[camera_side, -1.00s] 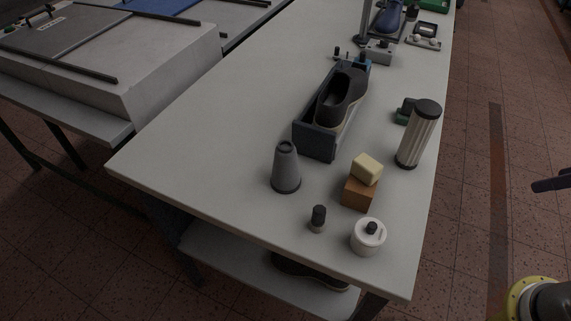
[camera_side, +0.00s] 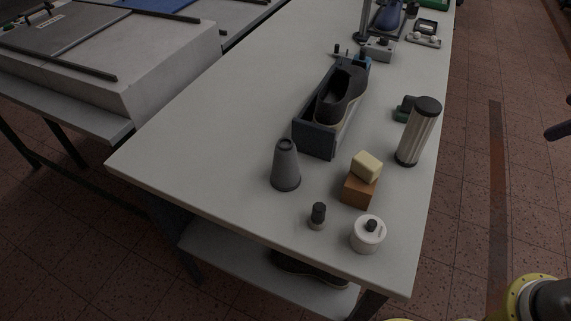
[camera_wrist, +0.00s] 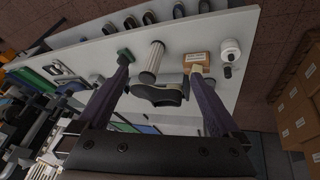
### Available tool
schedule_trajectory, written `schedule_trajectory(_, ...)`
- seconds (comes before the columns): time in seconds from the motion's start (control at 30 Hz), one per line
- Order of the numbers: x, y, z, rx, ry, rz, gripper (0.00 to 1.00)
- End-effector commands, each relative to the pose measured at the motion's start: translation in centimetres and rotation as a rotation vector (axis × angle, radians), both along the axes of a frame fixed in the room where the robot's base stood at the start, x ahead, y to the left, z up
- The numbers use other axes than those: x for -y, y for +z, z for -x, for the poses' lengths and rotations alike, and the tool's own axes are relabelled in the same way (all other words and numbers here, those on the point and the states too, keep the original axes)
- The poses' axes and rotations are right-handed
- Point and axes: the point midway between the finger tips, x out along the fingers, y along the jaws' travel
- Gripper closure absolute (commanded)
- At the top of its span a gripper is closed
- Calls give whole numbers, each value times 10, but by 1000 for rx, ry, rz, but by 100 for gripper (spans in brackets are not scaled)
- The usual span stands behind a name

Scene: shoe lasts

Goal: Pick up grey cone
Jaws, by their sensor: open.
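The grey cone (camera_side: 285,166) stands upright on the near left part of the white table in the side view, with its narrow end up. Nothing touches it. In the wrist view my gripper (camera_wrist: 160,65) has its two fingers spread wide with nothing held between them. It is above and away from the table. I cannot make out the cone in the wrist view; the right finger may hide it. In the side view only a dark piece at the right edge, probably part of my gripper, shows, far from the cone.
A dark tray (camera_side: 314,140) with a dark shoe (camera_side: 340,95) lies behind the cone. A brown block with a yellow block (camera_side: 367,167) on it, a small bottle (camera_side: 318,216), a white jar (camera_side: 368,235) and a ribbed cylinder (camera_side: 417,132) stand to its right. Bare table (camera_side: 205,150) lies left.

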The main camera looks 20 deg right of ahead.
Motion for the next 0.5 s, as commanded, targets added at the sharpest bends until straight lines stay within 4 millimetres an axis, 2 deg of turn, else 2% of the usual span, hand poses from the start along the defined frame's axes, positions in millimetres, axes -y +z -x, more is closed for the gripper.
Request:
schedule_trajectory(0.1, -13, 31, -39, -30, 134, 45, 0)
schedule_trajectory(0.23, -33, 54, -82, -64, 279, 89, 0)
schedule_trajectory(0.37, -59, 64, -126, -102, 416, 127, 0)
schedule_trajectory(0.5, -93, 63, -171, -142, 553, 160, 0)
